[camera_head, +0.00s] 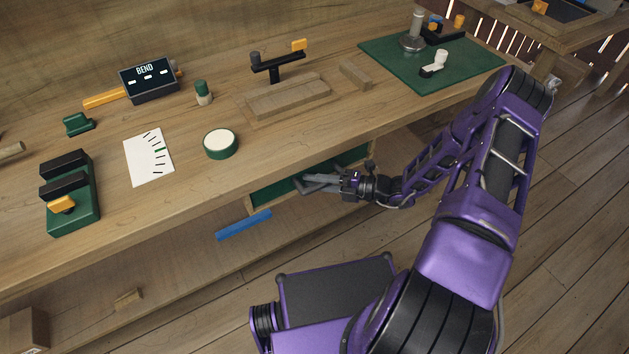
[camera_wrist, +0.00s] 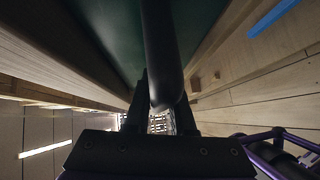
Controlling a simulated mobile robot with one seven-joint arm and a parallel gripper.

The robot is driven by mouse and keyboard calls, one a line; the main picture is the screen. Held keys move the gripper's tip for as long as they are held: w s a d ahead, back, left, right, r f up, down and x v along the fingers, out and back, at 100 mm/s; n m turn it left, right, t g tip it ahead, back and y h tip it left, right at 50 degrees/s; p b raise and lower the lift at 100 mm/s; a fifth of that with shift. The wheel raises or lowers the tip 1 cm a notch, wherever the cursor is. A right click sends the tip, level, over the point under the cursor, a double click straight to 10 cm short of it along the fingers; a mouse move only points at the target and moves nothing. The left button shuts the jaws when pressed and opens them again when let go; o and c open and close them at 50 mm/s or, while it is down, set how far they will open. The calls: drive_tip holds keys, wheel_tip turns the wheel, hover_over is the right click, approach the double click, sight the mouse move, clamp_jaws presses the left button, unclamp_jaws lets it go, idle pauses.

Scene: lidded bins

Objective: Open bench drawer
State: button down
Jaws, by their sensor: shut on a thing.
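In the wrist view my gripper (camera_wrist: 162,104) is shut on a dark rounded bar, the drawer handle (camera_wrist: 160,45). My fingers and arm hide part of the drawer front in the head view.
A blue strip (camera_head: 243,225) lies below the drawer's left end. Open plank floor (camera_head: 560,270) is at the right.

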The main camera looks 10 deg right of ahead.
idle(0.8)
drive_tip(key=s+d+p, duration=0.1)
drive_tip(key=s+d, duration=0.2)
drive_tip(key=s, duration=0.7)
drive_tip(key=s+d+p, duration=0.1)
drive_tip(key=s+d, duration=0.2)
drive_tip(key=s, duration=0.6)
drive_tip(key=shift+s+d+p, duration=0.25)
drive_tip(key=shift+s+p, duration=0.1)
drive_tip(key=shift+s, duration=0.05)
drive_tip(key=c, duration=1.1)
unclamp_jaws()
drive_tip(key=shift+o, duration=0.2)
drive_tip(key=v, duration=1.7)
drive_tip(key=shift+s+d, duration=0.15)
drive_tip(key=shift+d, duration=0.05)
drive_tip(key=shift+r, duration=0.1)
